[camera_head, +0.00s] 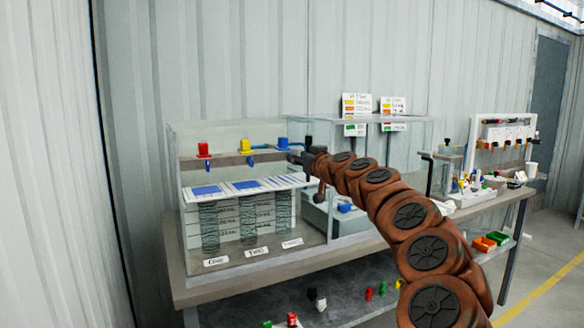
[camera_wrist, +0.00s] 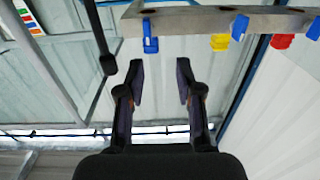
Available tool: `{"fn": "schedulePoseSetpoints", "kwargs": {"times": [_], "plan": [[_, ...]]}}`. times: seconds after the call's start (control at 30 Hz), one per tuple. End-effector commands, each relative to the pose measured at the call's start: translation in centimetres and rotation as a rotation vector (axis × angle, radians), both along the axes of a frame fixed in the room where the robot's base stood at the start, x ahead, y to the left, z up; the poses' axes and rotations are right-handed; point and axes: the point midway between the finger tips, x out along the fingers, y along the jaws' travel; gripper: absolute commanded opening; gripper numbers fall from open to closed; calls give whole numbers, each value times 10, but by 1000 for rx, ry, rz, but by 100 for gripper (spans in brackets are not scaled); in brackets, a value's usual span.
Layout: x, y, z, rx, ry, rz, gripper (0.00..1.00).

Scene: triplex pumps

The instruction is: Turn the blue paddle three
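A wooden bar carries three valves above a clear tank, with red (camera_head: 204,149), yellow (camera_head: 246,146) and blue (camera_head: 282,143) tops. Small blue paddles hang under the red (camera_head: 207,164) and yellow (camera_head: 251,160) tops. In the wrist view the scene is upside down; the leftmost blue paddle (camera_wrist: 150,36), nearest my fingers, appears to be paddle three. Two other blue paddles (camera_wrist: 240,27) (camera_wrist: 314,28) are to its right. My gripper (camera_wrist: 160,82) is open and empty, its fingertips apart from the paddle. In the head view my gripper (camera_head: 300,160) is right of the blue-topped valve; its fingertips are unclear.
Cards (camera_head: 215,261) reading one, two and three stand before coiled columns (camera_head: 210,226) in the tank. Sign boards (camera_head: 357,108) stand behind my arm. A dark rod with a knob (camera_wrist: 107,62) is left of my fingers. The bench's lower shelf (camera_head: 345,307) holds small coloured items.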

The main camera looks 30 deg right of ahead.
Motion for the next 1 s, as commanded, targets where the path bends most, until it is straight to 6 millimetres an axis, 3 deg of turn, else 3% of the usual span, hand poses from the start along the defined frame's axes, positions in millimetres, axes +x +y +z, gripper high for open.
{"fn": "schedulePoseSetpoints", "kwargs": {"times": [0.13,1.0], "plan": [[2,-17,-5,-6,-7,-34,35],[59,-21,-6,-4,-2,-31,35]]}}
